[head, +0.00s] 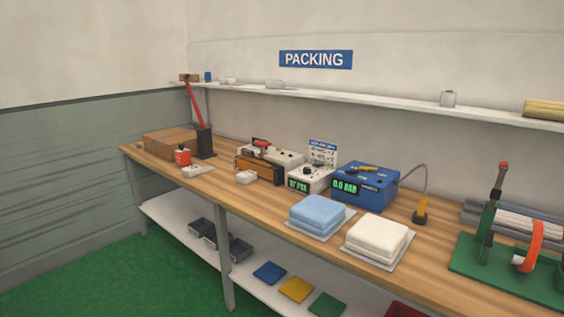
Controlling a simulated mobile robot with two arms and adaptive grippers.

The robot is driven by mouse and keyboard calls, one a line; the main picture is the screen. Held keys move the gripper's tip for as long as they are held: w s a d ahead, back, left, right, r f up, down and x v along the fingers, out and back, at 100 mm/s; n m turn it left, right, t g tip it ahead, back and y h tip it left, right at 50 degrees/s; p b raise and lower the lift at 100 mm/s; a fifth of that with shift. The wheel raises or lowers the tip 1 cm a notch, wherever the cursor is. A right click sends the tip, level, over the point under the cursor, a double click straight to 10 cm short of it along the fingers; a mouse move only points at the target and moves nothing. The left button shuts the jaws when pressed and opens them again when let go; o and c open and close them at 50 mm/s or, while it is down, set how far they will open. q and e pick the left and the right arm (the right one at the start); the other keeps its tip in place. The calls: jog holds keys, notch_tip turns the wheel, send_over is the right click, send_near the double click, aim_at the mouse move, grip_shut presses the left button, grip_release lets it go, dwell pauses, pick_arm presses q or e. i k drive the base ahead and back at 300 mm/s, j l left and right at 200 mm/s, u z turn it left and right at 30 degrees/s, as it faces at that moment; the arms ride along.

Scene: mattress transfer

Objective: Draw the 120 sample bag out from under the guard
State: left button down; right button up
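Neither of my grippers shows in the head view. A blue folded sample (317,213) lies on a thin pale sheet or bag on the wooden bench (270,205). A white folded sample (377,236) lies the same way to its right. I can read no 120 on either one. An orange-brown device with a white top (262,165) stands further left on the bench; a small white item (246,177) lies in front of it. I cannot tell which part is the guard, or whether a bag lies under it.
A grey box with a green display (309,179) and a blue box reading 0.0 BAR (364,184) stand behind the samples. A green-based machine (510,265) is at the right. A cardboard box (171,143) and a red-handled tool (197,115) are at the left. A wall shelf (380,100) runs above.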

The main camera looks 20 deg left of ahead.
aim_at(245, 177)
jog(key=i+j+z, duration=0.1)
jog(key=i+j, duration=0.45)
jog(key=j, duration=0.2)
jog(key=i+j+z, duration=0.15)
jog(key=i+j, duration=0.15)
jog(key=i+j+z, duration=0.1)
jog(key=i+j, duration=0.15)
jog(key=j, duration=0.3)
jog(key=i+j+z, duration=0.1)
jog(key=j, duration=0.35)
jog(key=i+l, duration=0.05)
jog(key=i, duration=0.05)
